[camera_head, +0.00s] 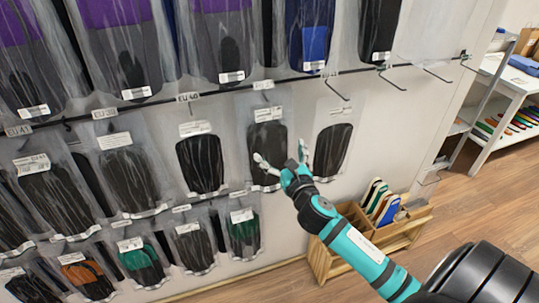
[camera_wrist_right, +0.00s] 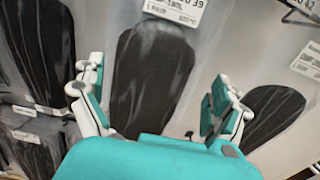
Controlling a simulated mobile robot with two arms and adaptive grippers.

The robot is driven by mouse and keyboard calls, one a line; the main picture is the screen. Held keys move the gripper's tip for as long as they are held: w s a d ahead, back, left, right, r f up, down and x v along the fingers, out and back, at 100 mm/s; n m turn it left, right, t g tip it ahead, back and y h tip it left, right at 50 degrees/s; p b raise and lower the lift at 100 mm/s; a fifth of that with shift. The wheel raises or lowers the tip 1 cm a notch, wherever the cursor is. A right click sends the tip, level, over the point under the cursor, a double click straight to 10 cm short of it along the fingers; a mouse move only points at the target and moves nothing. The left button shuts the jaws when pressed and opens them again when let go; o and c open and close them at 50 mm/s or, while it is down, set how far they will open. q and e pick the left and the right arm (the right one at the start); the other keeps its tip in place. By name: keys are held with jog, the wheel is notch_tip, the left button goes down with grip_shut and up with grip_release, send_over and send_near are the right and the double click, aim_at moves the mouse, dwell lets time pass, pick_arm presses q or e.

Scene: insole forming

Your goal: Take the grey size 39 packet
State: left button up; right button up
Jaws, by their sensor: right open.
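The grey size 39 packet (camera_head: 268,138) hangs from a wall hook in the middle row, a clear bag with a dark grey insole shape and a white label at its top. In the right wrist view the packet (camera_wrist_right: 150,75) shows between my fingers, with "39" legible on its label. My right gripper (camera_head: 281,152) is open in front of the packet's lower part, one finger to each side. In the right wrist view the gripper (camera_wrist_right: 157,78) has nothing between its fingers that it grips. Contact with the bag cannot be told. My left gripper is not in view.
Similar dark packets hang close on both sides, one at left (camera_head: 200,160) and one at right (camera_head: 331,148). Purple and blue packets hang above, green and orange ones below. Bare hooks (camera_head: 392,78) stick out at upper right. A wooden rack (camera_head: 322,262) stands on the floor below my right arm.

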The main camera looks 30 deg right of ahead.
aim_at(270, 143)
jog(key=x, duration=0.3)
jog(key=f+x, duration=0.1)
jog(key=x, duration=0.1)
jog(key=shift+w+a+p, duration=0.2)
jog(key=shift+w+p, duration=0.15)
jog(key=shift+s, duration=0.1)
jog(key=shift+c, duration=0.3)
jog(key=c, duration=1.5)
